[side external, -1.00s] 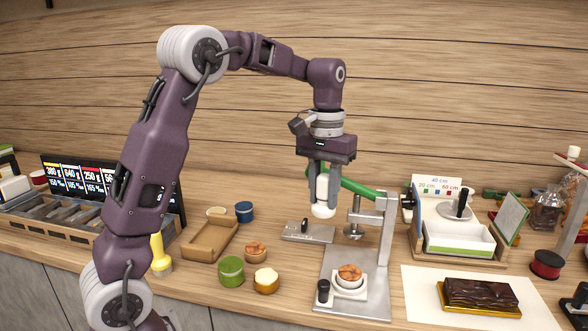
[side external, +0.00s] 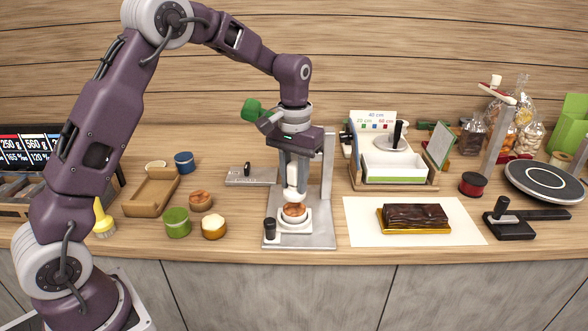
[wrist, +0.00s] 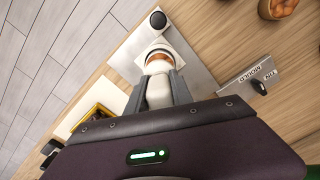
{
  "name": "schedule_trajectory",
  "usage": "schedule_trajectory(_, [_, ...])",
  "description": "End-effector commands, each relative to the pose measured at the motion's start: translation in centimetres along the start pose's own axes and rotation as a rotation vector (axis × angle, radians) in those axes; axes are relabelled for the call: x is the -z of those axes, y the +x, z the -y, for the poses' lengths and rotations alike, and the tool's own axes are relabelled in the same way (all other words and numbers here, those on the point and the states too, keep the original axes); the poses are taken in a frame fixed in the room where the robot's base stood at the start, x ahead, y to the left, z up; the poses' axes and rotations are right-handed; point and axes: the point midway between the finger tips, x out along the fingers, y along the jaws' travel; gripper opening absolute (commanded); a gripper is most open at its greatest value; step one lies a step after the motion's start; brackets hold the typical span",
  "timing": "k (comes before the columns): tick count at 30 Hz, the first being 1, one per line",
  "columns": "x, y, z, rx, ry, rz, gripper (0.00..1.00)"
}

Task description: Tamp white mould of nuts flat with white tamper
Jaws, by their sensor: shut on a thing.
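My gripper (side external: 292,178) is shut on the white tamper (side external: 293,193), which is upright over the white mould (side external: 295,223) of nuts (side external: 294,209). In the side view the tamper's lower end is at the top of the nuts; I cannot tell whether it presses on them. The wrist view shows the tamper (wrist: 158,93) between my fingers, with the nuts (wrist: 158,58) and the white mould rim (wrist: 145,50) just beyond its end. The mould stands on the grey metal press base (side external: 314,238).
The press's upright (side external: 328,165) stands close behind my gripper, and a black knob (side external: 270,226) at the base's front left. Round moulds, one green (side external: 177,222), stand left. A dark loaf (side external: 415,216) lies on white paper (side external: 365,230) at right.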

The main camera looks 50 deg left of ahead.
Motion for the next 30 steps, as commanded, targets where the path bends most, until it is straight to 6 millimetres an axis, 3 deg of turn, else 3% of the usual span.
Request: schedule_trajectory(30, [0.0,2.3,0.0,-0.001,0.000,-0.001,0.00])
